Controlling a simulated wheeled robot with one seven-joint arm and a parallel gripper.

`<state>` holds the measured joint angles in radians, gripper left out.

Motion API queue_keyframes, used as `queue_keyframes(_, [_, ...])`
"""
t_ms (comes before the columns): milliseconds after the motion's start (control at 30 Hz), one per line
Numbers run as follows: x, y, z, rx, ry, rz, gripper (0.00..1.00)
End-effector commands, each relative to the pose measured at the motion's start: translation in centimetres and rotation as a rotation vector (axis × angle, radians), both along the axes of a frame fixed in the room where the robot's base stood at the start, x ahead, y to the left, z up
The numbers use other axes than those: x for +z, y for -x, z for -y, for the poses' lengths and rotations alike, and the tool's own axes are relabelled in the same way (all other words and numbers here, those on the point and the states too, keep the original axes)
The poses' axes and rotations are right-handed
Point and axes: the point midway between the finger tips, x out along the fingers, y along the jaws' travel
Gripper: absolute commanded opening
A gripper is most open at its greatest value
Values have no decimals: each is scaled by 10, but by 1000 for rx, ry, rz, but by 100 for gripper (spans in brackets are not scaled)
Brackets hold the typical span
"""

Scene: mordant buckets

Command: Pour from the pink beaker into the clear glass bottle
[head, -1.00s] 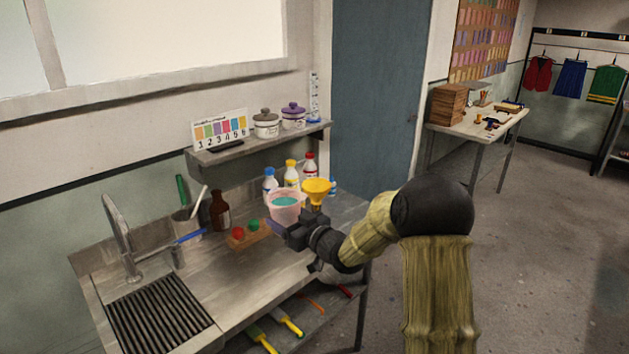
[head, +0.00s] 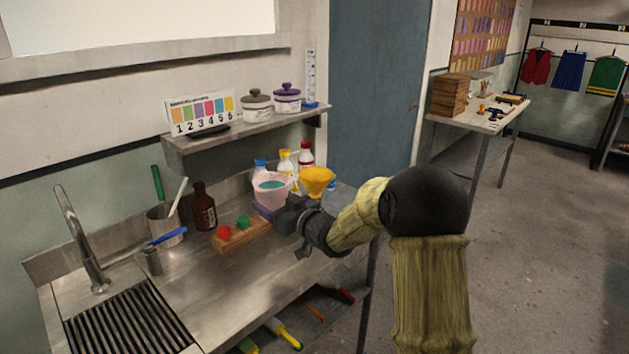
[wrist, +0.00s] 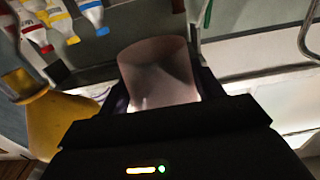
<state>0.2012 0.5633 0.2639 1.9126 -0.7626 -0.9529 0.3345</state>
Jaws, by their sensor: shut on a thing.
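The pink beaker (head: 271,194) holds teal liquid and looks close to upright in the head view. My gripper (head: 275,209) is shut on it from the right, above the steel bench. In the wrist view the beaker (wrist: 158,75) stands between the dark fingers (wrist: 162,98). A yellow funnel (head: 317,178) is just right of the beaker, apart from it; in the wrist view the funnel (wrist: 60,125) is at the left. The clear glass bottle cannot be made out; the space below the funnel is largely hidden by my gripper and arm.
Several capped bottles (head: 304,156) stand behind the beaker. A wooden block with red and green knobs (head: 240,235) and a brown bottle (head: 203,207) are to its left. A shelf (head: 250,134) with lidded pots is above. The front of the bench (head: 225,285) is clear.

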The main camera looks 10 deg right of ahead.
Motion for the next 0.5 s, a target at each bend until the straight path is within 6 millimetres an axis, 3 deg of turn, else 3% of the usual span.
queue_keyframes(500, [1,0,0,12,-21,-9,34])
